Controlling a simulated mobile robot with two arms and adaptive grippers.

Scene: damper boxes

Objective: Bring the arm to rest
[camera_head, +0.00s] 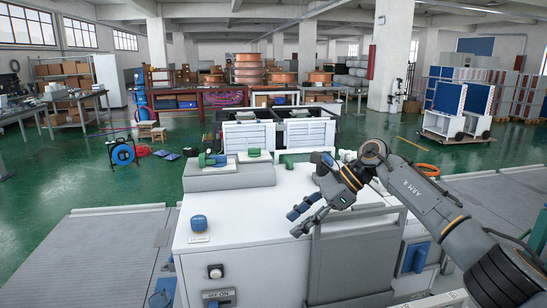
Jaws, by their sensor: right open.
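My right arm comes in from the lower right. Its gripper (300,219) is open and empty, with its two fingers pointing left and down over the right part of the white machine top (250,225). The fingers look apart from the blue knob (199,223), which stands to their left on the same top. My left gripper does not show.
A raised grey block (228,178) with green-handled parts sits at the back of the top. A grey panel (355,262) stands below my right gripper. Two white louvred boxes (249,136) are behind.

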